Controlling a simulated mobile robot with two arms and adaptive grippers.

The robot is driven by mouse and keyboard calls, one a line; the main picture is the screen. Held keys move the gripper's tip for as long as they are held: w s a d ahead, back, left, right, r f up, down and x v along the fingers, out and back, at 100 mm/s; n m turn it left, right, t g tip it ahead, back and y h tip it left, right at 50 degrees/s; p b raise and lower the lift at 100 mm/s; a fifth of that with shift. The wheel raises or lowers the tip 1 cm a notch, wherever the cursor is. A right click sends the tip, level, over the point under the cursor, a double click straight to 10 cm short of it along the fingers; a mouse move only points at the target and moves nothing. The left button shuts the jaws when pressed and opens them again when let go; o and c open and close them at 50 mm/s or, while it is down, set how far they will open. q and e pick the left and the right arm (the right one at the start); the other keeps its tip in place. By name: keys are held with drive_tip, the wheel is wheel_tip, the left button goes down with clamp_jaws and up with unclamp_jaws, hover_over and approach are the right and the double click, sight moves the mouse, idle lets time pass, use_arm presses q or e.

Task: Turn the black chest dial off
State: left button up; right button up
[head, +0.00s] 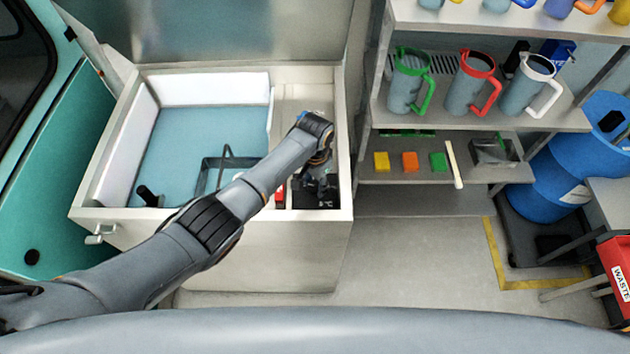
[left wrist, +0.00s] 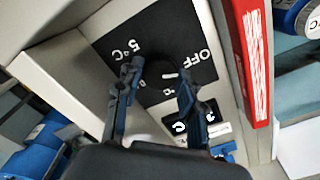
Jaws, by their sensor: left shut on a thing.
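The black dial (left wrist: 160,72) shows in the left wrist view, dark against a black panel (left wrist: 185,28) with white "OFF" and "5°C" lettering. A white mark shows on or beside the dial, but its exact setting is hard to read. In the head view the panel (head: 328,203) lies in the right-hand compartment of the open chest (head: 240,214). My left gripper (left wrist: 160,74) is shut on the dial, one finger on each side; it also shows in the head view (head: 312,182). The arm and fingers hide much of the dial. My right gripper is not in view.
A red item (head: 279,196) stands close beside the panel. The chest's lid (head: 240,30) is raised behind. Its teal basin (head: 180,150) lies left of my arm. Shelves (head: 470,113) with pitchers and small blocks stand at the right, with clear floor (head: 420,250) in front.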

sight(315, 186)
use_arm(q)
drive_tip(key=shift+w+r, duration=0.1)
idle(0.4)
drive_tip(key=o, duration=1.2)
drive_tip(key=shift+c, duration=0.2)
wheel_tip(315, 186, up, 12)
